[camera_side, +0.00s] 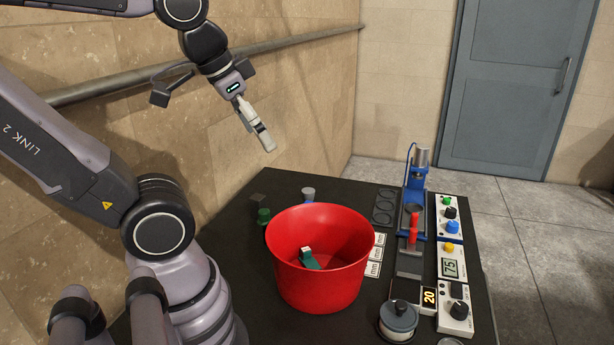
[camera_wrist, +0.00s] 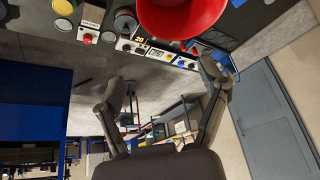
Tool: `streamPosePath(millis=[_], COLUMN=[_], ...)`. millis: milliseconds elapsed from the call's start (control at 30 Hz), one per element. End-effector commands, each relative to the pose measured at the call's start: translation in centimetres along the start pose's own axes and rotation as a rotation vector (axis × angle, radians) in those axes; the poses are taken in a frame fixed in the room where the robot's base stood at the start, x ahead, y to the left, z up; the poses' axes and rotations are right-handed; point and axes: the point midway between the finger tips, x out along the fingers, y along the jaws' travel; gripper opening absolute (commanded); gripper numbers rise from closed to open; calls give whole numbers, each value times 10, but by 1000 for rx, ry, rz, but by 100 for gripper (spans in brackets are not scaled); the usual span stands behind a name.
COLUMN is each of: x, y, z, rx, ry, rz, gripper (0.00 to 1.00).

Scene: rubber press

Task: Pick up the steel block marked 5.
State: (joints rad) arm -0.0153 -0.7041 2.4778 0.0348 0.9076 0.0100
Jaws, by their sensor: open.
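I cannot make out a steel block marked 5 in either view. Small pieces stand on the table behind the red bucket in the side view: a dark block (camera_side: 257,199), a green piece (camera_side: 263,215) and a grey-topped blue piece (camera_side: 308,194). No number is readable on them. My gripper (camera_side: 268,147) is high above the table's back left part, tilted down to the right, and touches nothing. In the wrist view my gripper (camera_wrist: 164,80) has its two fingers spread wide with nothing held between them.
The red bucket (camera_side: 318,278) stands on the black table (camera_side: 355,200) with a green-and-white item (camera_side: 309,259) inside. It also shows in the wrist view (camera_wrist: 180,18). A blue press (camera_side: 415,190), control boxes (camera_side: 455,265) and a grey lidded pot (camera_side: 398,318) occupy the right side.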

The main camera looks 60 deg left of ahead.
Motion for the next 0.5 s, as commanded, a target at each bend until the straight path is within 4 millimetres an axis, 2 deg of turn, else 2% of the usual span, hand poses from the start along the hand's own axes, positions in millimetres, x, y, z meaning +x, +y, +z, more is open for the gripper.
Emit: streamPosePath(millis=[167,333,500], x=[24,63,115], y=[-44,-112,-187], z=[-32,-63,-76], rx=[90,229,381], ry=[-196,-457,-730], rz=[-152,-302,-393], gripper=[74,74,74])
